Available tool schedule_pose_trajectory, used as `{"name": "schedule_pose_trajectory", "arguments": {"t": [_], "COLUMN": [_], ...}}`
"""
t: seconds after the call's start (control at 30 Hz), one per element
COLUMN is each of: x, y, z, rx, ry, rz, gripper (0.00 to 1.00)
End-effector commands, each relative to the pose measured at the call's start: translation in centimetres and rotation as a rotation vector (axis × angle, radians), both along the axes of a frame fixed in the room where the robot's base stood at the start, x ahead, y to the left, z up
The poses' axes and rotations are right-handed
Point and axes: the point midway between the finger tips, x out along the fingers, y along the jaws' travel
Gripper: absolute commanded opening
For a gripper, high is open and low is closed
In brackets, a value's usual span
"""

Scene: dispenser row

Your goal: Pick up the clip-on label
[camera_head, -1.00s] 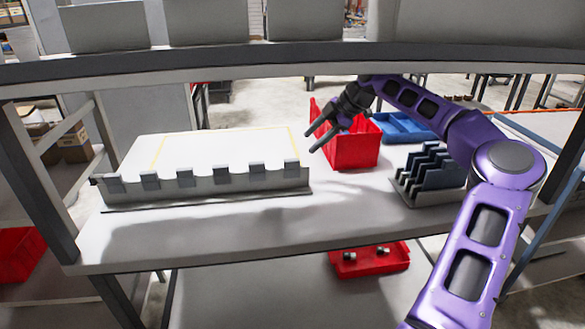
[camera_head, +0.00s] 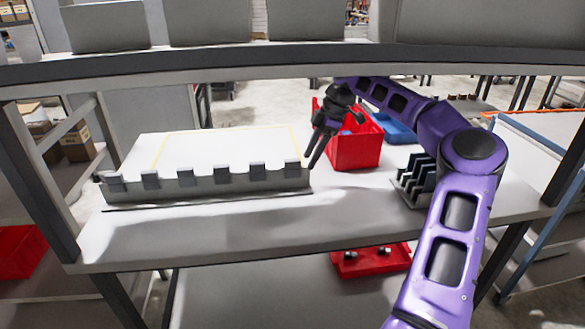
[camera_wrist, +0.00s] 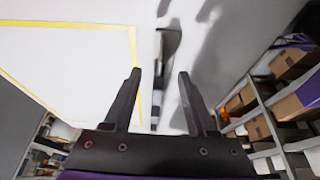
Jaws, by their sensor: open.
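A grey rail (camera_head: 215,188) runs along the left part of the shelf, with several small grey tabs (camera_head: 257,170) standing along its front. I cannot tell which piece is the clip-on label. My gripper (camera_head: 312,161) is open, with its fingers pointing down by the rail's right end. In the wrist view my open fingers (camera_wrist: 158,74) have a narrow grey and dark piece (camera_wrist: 168,42) beyond and between their tips. It appears apart from both fingers, and I cannot tell what it is.
A red bin (camera_head: 352,145) stands just right of my gripper, with a blue tray (camera_head: 400,132) behind it. A rack of dark upright plates (camera_head: 412,180) is farther right, partly behind my arm. An upper shelf (camera_head: 250,62) crosses overhead. The front middle of the shelf is clear.

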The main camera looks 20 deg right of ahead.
Motion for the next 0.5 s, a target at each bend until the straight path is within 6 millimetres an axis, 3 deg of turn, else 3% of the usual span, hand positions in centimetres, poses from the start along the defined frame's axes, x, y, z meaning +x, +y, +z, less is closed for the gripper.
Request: {"name": "schedule_pose_trajectory", "arguments": {"t": [0.23,0.33,0.5], "x": [1.2,1.3,1.4], "y": [4.3,4.6,5.0], "z": [0.0,-1.7,-2.7], "rx": [-0.001,0.000,0.000], "ry": [-0.001,0.001,-0.001], "rz": [0.005,0.000,0.000], "gripper": [0.57,0.57,0.57]}}
